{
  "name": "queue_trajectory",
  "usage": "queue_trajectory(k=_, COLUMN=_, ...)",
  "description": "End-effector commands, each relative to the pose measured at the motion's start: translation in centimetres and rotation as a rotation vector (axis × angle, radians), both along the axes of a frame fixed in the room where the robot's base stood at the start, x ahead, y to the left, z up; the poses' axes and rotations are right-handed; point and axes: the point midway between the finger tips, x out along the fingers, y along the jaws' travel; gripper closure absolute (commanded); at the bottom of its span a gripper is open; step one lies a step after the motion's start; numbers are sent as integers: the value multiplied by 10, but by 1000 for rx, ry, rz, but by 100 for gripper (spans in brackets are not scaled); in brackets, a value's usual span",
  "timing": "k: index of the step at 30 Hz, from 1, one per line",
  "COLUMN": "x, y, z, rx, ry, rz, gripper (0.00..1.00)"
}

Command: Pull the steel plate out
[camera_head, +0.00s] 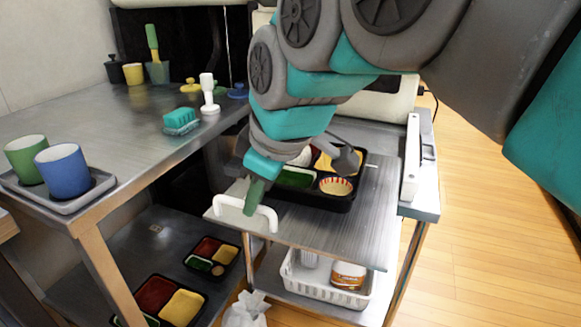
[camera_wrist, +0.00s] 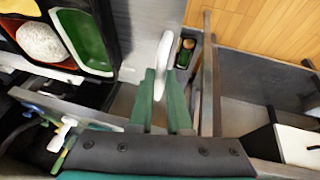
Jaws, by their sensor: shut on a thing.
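The steel plate (camera_head: 370,215) is a flat brushed sheet jutting out over the lower shelf, with a white bar handle (camera_head: 232,203) on its front edge. A black bento tray (camera_head: 338,204) with several filled compartments sits on the plate. My gripper (camera_head: 254,198) is shut on the white handle. In the wrist view, the green fingertips (camera_wrist: 164,78) close around the handle (camera_wrist: 164,52), with the plate (camera_wrist: 140,25) beside it and part of the bento tray at upper left. My arm hides the back of the plate.
A white basket (camera_head: 318,290) with jars stands below the plate. More bento trays (camera_head: 205,308) lie on the lower shelf at left. The steel counter (camera_head: 110,140) holds a tray with green and blue cups, a teal sponge (camera_head: 181,118) and a white stamp-like tool (camera_head: 208,95). Wooden floor is clear at right.

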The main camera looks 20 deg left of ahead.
Motion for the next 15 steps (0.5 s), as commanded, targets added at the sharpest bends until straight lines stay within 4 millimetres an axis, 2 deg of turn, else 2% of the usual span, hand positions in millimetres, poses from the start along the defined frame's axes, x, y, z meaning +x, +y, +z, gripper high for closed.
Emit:
queue_trajectory(k=1, x=-11, y=0, z=-1, rx=-2, ry=-1, rz=3, gripper=100)
queue_trajectory(k=6, x=-34, y=3, z=0, rx=0, ry=-1, rz=3, gripper=100)
queue_trajectory(k=15, x=-50, y=4, z=0, rx=1, ry=0, rz=1, gripper=100)
